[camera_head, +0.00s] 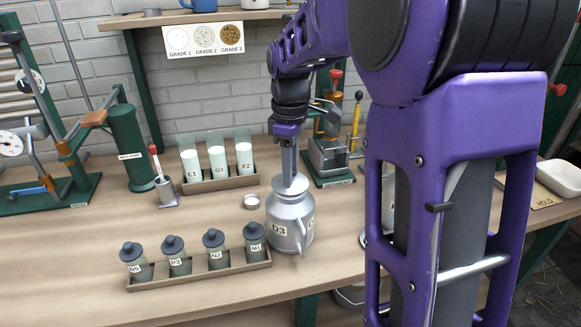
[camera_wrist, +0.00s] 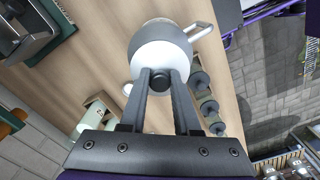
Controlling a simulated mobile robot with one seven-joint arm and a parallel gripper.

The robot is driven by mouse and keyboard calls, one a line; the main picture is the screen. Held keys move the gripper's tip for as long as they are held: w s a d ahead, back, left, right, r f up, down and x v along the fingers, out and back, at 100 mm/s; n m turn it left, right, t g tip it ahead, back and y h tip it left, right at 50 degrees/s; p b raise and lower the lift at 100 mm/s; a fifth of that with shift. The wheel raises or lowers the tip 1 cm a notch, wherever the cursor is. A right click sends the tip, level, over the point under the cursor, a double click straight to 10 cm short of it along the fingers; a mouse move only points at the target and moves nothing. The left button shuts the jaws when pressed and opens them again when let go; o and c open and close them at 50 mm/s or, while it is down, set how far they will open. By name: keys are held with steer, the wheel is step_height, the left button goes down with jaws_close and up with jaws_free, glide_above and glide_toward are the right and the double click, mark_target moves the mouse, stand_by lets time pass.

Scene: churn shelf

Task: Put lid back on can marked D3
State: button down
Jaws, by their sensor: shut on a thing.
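The metal can marked D3 (camera_head: 281,229) stands upright on the bench, its side handle toward the right. My gripper (camera_head: 290,186) points straight down over the can's mouth. In the wrist view, my gripper (camera_wrist: 160,79) is shut on the dark knob of the pale round lid (camera_wrist: 157,58), one finger on each side. The lid is at the can's top, but I cannot tell whether it is seated or slightly above the rim. My fingers hide part of the lid.
A tray of several dark-lidded jars (camera_head: 173,256) stands in front left of the can. A small round pale item (camera_head: 251,201) lies just left of it. A rack of milk tubes (camera_head: 217,157) and a metal press (camera_head: 328,156) stand behind. My arm hides the right side.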

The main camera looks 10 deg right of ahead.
stand_by(0.4)
steer(key=c, duration=0.6)
jaws_free()
steer(key=shift+o, duration=0.4)
steer(key=o, duration=0.4)
steer(key=shift+o, duration=0.2)
steer(key=shift+r+p, duration=3.1)
steer(key=shift+r, duration=0.4)
